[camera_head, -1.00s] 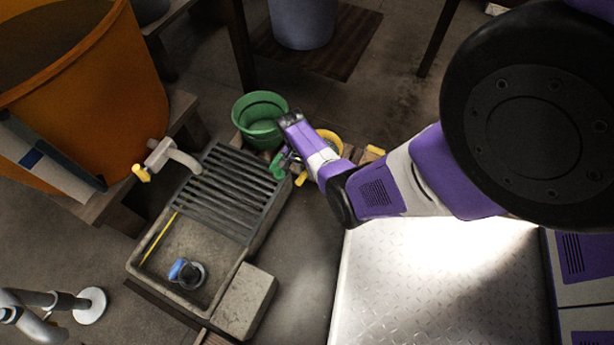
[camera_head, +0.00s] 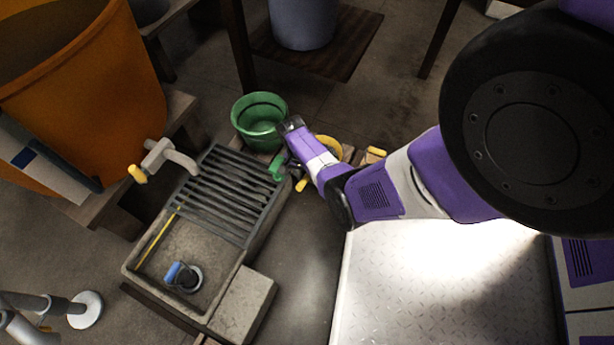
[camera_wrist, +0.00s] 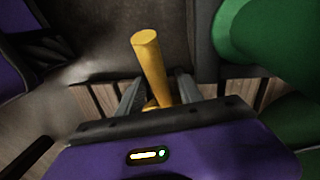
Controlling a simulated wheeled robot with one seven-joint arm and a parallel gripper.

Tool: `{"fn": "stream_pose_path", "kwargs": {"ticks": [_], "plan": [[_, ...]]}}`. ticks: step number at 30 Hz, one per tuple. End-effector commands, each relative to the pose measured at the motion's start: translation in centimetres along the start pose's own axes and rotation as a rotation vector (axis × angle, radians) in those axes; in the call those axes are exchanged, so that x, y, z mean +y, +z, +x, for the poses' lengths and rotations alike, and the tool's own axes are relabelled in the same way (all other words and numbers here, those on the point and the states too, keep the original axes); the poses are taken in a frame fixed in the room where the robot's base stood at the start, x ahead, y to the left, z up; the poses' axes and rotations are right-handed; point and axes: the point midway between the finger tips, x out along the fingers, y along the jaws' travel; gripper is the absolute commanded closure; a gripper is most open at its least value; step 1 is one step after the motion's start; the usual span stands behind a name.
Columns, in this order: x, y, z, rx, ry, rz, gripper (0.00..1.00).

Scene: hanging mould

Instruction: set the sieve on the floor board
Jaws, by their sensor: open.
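A yellow round piece (camera_head: 329,147), which may be the sieve, shows partly behind my forearm, with a yellow handle end (camera_head: 301,184) below. In the wrist view a yellow handle (camera_wrist: 150,65) stands between the two fingers of my gripper (camera_wrist: 160,92). The fingers are apart, one on each side of it; I cannot tell whether they touch it. In the head view my gripper (camera_head: 284,158) is mostly hidden, beside the green bucket (camera_head: 260,121) and a green handle (camera_head: 277,168). A dark wooden board (camera_head: 345,45) lies on the floor at the top.
A stone basin (camera_head: 150,270) with a slatted rack (camera_head: 232,190) is left of my gripper. A blue-handled item (camera_head: 183,277) lies in it. An orange vat (camera_head: 130,90) with a tap is further left. A grey-blue tub (camera_head: 303,20) stands on the dark board.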

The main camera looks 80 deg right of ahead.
Motion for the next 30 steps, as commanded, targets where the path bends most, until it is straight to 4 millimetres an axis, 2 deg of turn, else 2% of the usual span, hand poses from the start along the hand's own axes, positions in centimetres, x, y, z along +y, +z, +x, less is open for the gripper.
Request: {"fn": "stream_pose_path", "kwargs": {"ticks": [5, 15, 21, 26, 30], "plan": [[0.0, -0.1, -1.6, 0.002, -0.002, 0.000, 0.57], [0.1, 0.0, -8.4, 0.002, -0.002, -0.001, 0.57], [0.1, 0.0, -11.2, 0.000, 0.000, 0.000, 0.57], [0.1, 0.1, -12.1, 0.002, -0.001, -0.003, 0.57], [0.3, 1.2, -11.2, 0.038, -0.030, -0.056, 0.57]]}}
